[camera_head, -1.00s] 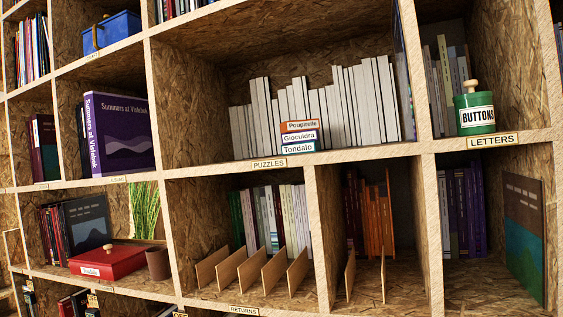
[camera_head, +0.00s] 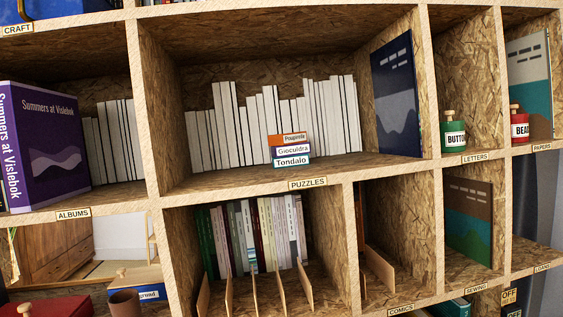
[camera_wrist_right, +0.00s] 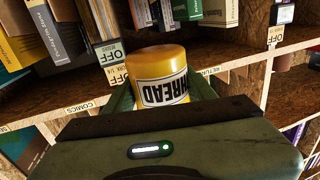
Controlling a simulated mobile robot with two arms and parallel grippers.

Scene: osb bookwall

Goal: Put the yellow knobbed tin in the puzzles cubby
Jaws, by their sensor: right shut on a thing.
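The yellow tin (camera_wrist_right: 160,75), with a black-on-white THREAD label, shows in the right wrist view, upside down in the picture. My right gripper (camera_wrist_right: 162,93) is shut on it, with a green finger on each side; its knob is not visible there. In the head view the puzzles cubby (camera_head: 212,178) is at the centre, above its PUZZLES label (camera_head: 308,183). Inside stand several white-edged books (camera_head: 240,125) and a stack of small boxes (camera_head: 291,150) marked Poupirelle, Gioculdra and Tondalo. Neither gripper shows in the head view.
A dark blue book (camera_head: 395,100) leans on the puzzles cubby's right wall. Bare shelf lies left and right of the box stack. A green BUTTONS tin (camera_head: 453,135) stands in the letters cubby and a red tin (camera_head: 519,127) in the papers cubby.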

